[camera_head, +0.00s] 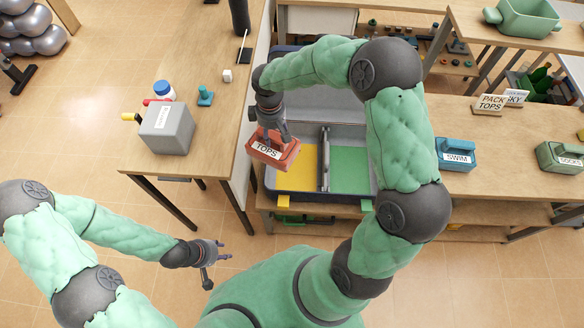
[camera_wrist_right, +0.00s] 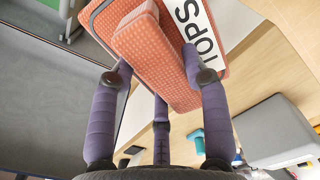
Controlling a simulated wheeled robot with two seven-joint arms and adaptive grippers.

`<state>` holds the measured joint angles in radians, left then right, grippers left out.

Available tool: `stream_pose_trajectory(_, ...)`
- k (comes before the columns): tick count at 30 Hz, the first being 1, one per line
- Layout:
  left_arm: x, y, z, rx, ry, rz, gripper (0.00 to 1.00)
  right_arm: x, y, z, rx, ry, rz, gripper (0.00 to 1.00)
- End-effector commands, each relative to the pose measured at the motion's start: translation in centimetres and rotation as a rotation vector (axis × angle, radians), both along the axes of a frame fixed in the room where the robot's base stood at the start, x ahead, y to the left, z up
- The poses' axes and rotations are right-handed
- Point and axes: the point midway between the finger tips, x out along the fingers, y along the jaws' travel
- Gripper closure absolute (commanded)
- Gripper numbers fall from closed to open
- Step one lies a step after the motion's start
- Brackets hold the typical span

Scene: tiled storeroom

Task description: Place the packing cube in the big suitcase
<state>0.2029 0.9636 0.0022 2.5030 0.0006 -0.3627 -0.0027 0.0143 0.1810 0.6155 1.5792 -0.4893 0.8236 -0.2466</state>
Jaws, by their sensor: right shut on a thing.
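The orange packing cube labelled TOPS (camera_head: 272,151) is held in my right gripper (camera_head: 274,130), above the left part of the open suitcase (camera_head: 308,196). It also shows in the right wrist view (camera_wrist_right: 175,70), where my right gripper's fingers (camera_wrist_right: 165,90) close around its raised middle part. The suitcase has a yellow left compartment (camera_head: 304,165) and a green right compartment (camera_head: 350,170), split by a grey divider (camera_head: 325,160). My right arm hides part of the suitcase and its lid. My left gripper (camera_head: 219,251) is open and empty over the floor, left of my base.
A blue SWIM cube (camera_head: 455,154), a green SOCKS cube (camera_head: 560,157) and a PACK TOPS sign (camera_head: 491,104) stand on the right counter. A grey box (camera_head: 167,130) and small items stand on the left table, whose edge is close to the suitcase.

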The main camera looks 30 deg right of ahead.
Motion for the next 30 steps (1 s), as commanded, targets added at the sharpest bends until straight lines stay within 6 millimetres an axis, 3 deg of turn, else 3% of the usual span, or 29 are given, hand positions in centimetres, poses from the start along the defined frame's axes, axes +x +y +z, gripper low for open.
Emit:
stream_pose_trajectory(12,-0.1,0.0,-2.1,0.0,0.002,-0.002,0.6,2.9,-4.2,-7.4,0.001,0.004,0.739,1.0)
stream_pose_trajectory(30,0.0,0.0,-4.6,0.0,0.001,0.0,0.6,4.9,-10.1,-18.3,0.007,0.007,1.773,1.0)
